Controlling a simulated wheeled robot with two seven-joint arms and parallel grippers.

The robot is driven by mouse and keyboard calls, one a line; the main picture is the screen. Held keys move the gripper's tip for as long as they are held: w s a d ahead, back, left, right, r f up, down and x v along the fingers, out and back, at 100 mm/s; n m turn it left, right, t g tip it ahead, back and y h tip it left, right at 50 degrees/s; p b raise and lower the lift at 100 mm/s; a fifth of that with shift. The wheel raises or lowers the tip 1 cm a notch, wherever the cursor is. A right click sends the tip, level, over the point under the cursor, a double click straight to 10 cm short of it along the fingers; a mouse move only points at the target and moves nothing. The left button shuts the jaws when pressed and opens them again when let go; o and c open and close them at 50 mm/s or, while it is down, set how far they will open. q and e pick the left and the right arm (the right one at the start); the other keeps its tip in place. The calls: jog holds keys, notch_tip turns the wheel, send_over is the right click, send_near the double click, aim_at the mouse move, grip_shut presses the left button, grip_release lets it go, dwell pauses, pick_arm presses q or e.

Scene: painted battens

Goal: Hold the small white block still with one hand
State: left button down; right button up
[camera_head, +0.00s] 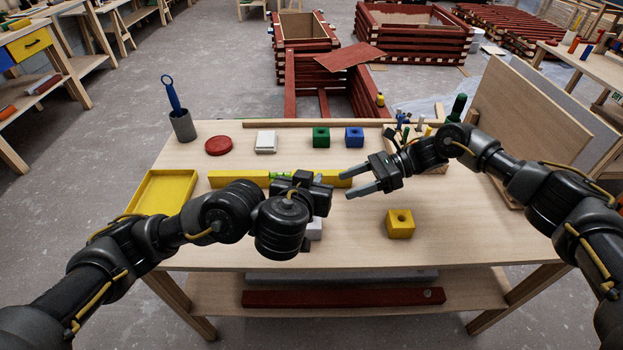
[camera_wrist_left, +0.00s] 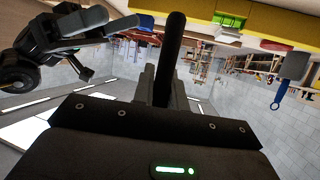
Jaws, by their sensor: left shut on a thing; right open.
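The small white block (camera_head: 315,228) is near the front middle of the table, largely hidden behind my left gripper (camera_head: 307,241) in the head view.
A long yellow batten with a green level (camera_head: 280,177) lies behind my left gripper. A yellow block with a hole (camera_head: 400,224) sits front right. Green (camera_head: 321,137) and blue (camera_head: 354,137) blocks, a white block (camera_head: 266,142), a red disc (camera_head: 218,145) and a yellow tray (camera_head: 160,190) are around.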

aim_at(315, 223)
jog(key=s+f+n, duration=0.1)
jog(key=s+f+n+g, duration=0.1)
jog(key=s+f+n, duration=0.2)
jog(key=shift+a+f+g, duration=0.1)
jog(key=shift+a+g, duration=0.15)
jog(key=shift+g, duration=0.15)
jog(key=shift+x, duration=5)
jog(key=c, duration=0.6)
jog(key=o, duration=0.8)
jog(key=shift+o, duration=0.2)
jog(key=shift+d, duration=0.15)
